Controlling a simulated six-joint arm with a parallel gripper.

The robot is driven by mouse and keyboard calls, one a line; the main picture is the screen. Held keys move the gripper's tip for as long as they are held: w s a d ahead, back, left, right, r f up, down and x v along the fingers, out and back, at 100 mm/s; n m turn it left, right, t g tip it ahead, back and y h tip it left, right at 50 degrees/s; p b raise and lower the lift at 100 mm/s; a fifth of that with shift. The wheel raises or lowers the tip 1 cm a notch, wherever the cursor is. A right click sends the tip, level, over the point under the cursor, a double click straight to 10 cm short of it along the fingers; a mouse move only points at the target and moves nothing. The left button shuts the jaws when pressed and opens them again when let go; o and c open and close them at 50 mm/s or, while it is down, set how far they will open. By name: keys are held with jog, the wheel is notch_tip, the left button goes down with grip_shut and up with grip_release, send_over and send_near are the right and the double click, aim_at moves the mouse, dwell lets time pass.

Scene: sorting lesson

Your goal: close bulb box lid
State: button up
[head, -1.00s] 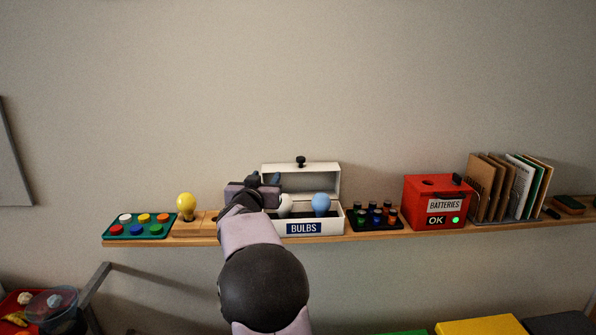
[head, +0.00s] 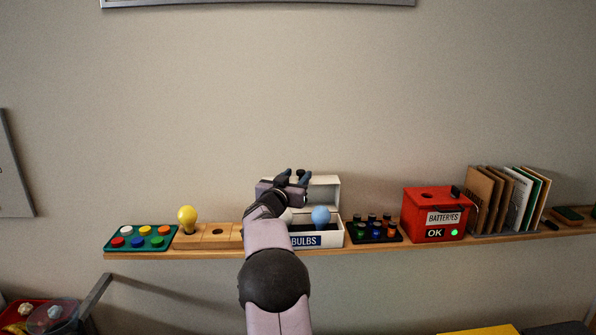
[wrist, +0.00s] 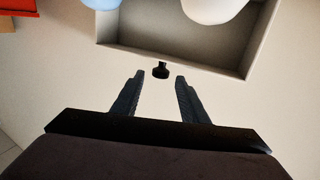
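The white bulb box (head: 333,239) with the "BULBS" label stands on the shelf. Its lid (head: 325,190) is open, standing up at the back. The wrist view shows the lid's hollow inner side (wrist: 180,45) and its black knob (wrist: 160,70). A blue bulb (head: 320,216) and a white bulb (wrist: 212,8) are in the box; the white one is mostly hidden by my arm in the head view.
To the left are a wooden block (head: 216,233) with a yellow bulb (head: 187,216) and a green button board (head: 155,243). To the right are a black rack (head: 375,234), a red battery box (head: 430,205) and upright folders (head: 500,200).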

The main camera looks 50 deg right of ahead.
jog(key=shift+x, duration=0.8)
jog(key=shift+c, duration=0.6)
grip_shut()
jog(key=shift+a+f, duration=0.1)
jog(key=shift+f, duration=0.05)
